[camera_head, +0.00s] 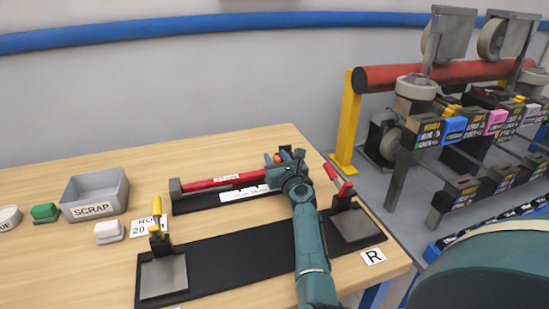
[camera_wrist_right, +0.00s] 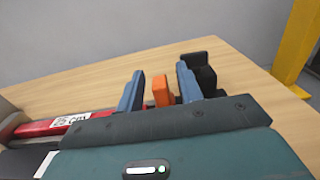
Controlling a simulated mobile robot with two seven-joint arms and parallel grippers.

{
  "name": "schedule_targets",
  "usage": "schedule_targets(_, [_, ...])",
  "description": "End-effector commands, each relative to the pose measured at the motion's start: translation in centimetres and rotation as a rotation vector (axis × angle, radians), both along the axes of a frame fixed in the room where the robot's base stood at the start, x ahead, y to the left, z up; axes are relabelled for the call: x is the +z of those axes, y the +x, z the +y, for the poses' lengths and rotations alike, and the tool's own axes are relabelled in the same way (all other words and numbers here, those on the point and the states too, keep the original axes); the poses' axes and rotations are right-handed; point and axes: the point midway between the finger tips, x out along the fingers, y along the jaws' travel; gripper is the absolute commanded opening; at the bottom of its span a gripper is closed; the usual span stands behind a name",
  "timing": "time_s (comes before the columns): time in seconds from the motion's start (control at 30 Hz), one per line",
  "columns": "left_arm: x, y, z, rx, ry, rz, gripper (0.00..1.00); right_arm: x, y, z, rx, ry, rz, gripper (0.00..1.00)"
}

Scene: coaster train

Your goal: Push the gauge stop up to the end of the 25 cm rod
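The red 25 cm rod (camera_head: 212,184) lies along a black gauge at the back of the table, its left end at a grey end block (camera_head: 175,189). In the right wrist view the rod (camera_wrist_right: 38,128) with its white "25 cm" label comes in from the left. The orange gauge stop (camera_wrist_right: 161,93) stands between the two blue fingers of my right gripper (camera_wrist_right: 159,90). Gaps show on both sides of the stop, so the gripper is open around it. In the head view the gripper (camera_head: 282,160) covers most of the stop and the rod's right end. My left gripper is out of view.
A black block (camera_wrist_right: 204,74) stands just right of the right finger. A long black fixture (camera_head: 235,255) with yellow and red clamps lies in front. A grey SCRAP bin (camera_head: 95,193), a green block (camera_head: 45,212) and a white block (camera_head: 109,232) are at left.

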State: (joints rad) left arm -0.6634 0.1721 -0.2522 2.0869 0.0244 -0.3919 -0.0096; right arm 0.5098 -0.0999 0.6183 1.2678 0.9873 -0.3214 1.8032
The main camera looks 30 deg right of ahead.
Motion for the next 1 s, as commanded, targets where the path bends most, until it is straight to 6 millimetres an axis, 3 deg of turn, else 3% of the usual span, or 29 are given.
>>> schedule_targets(0.07, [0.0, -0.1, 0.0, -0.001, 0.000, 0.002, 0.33, 0.0, 0.0, 0.0, 0.000, 0.000, 0.000, 0.36])
schedule_targets(0.5, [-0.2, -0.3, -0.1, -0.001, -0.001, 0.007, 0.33, 0.0, 0.0, 0.0, 0.000, 0.000, 0.000, 0.01])
schedule_targets(0.87, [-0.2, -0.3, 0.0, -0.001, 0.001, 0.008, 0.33, 0.0, 0.0, 0.0, 0.000, 0.000, 0.000, 0.00])
schedule_targets(1.0, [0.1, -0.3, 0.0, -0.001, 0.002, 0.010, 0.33, 0.2, 0.3, 1.1, 0.002, 0.002, 0.000, 0.00])
